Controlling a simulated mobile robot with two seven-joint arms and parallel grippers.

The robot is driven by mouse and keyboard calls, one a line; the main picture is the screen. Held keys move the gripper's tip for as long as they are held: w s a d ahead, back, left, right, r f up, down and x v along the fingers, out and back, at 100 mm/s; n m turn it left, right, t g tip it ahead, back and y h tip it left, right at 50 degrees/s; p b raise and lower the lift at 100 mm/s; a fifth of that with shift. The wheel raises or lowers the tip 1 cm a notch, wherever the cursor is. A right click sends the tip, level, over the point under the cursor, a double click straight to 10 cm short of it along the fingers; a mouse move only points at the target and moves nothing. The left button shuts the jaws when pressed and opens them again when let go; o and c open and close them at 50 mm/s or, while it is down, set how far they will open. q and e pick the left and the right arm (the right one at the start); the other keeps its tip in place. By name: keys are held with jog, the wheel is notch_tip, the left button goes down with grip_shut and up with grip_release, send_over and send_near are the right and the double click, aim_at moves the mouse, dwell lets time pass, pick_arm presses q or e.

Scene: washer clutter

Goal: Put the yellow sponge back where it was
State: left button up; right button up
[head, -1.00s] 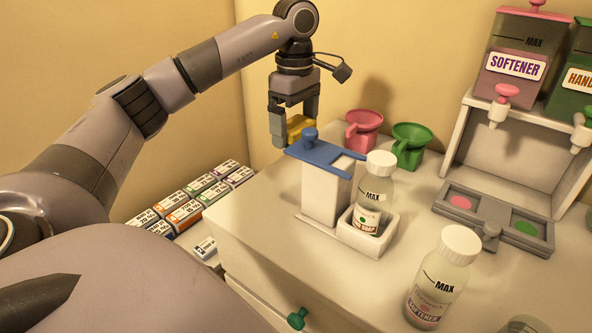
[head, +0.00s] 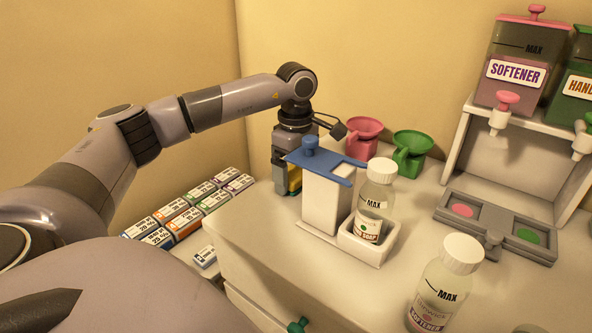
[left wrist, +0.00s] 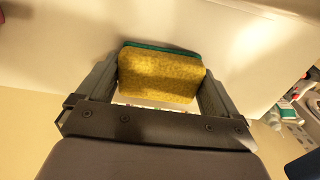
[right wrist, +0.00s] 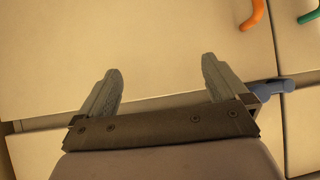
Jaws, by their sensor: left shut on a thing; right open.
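The yellow sponge (left wrist: 160,76) with a green layer on its far side sits between the fingers of my left gripper (left wrist: 158,88) in the left wrist view. In the head view my left gripper (head: 287,182) is low at the back left of the counter, behind the white stand with the blue top, and only a sliver of the sponge (head: 294,180) shows. It is at or close to the counter top; I cannot tell if it touches. My right gripper (right wrist: 162,88) is open and empty in front of pale cabinet fronts in the right wrist view.
The white stand with a blue top (head: 325,200) is close beside the left gripper, with a capped soap bottle (head: 374,200) in its holder. Pink (head: 363,138) and green (head: 410,152) funnels stand behind. Several small boxes (head: 190,205) lie left of the counter.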

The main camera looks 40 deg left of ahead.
aim_at(296, 170)
pick_arm(q)
jog(key=o, duration=0.6)
jog(key=shift+f, duration=0.1)
jog(key=shift+o, duration=0.2)
notch_tip(296, 170, up, 12)
jog(key=shift+r+p, duration=0.2)
jog(key=shift+p, duration=0.2)
jog(key=shift+f, duration=0.1)
